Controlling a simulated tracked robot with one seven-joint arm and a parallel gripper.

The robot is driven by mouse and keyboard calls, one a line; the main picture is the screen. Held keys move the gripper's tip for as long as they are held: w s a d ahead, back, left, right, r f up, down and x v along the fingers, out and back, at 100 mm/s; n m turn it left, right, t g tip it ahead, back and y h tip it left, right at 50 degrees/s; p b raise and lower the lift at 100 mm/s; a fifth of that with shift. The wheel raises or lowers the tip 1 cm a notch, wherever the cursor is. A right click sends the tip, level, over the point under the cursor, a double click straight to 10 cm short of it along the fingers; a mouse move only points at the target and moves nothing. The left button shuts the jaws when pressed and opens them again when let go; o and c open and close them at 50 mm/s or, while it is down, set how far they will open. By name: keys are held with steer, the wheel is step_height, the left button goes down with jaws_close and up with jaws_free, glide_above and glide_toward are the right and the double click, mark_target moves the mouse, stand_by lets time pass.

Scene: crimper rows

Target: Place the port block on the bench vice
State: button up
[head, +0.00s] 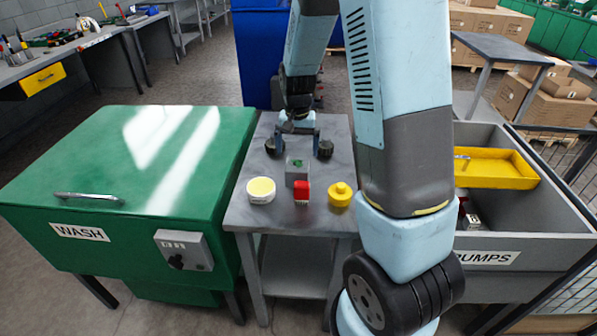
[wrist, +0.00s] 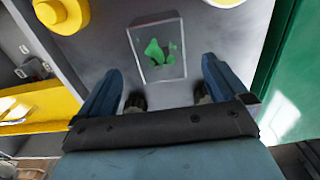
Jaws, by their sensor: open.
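A small grey block with green marks on its top, which I take to be the port block (head: 297,172), sits on the grey table between the green chest and the grey bin. It also shows in the wrist view (wrist: 143,33), just beyond my fingertips. My gripper (head: 298,148) is open and empty, with its fingers spread on the far side of the block in the head view. In the wrist view my gripper (wrist: 162,66) shows both fingers apart, with nothing held between them. I cannot clearly make out a bench vice in either view.
Near the block on the grey table (head: 250,220) stand a red labelled piece (head: 302,192), a white round dish with yellow inside (head: 261,190) and a yellow knobbed piece (head: 340,195). A green WASH chest (head: 80,160) is left. A grey bin (head: 520,225) with a yellow tray (head: 490,168) is right.

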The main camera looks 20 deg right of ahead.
mark_target(297, 163)
steer(key=shift+f, duration=2.25)
steer(key=shift+c, duration=0.4)
jaws_close()
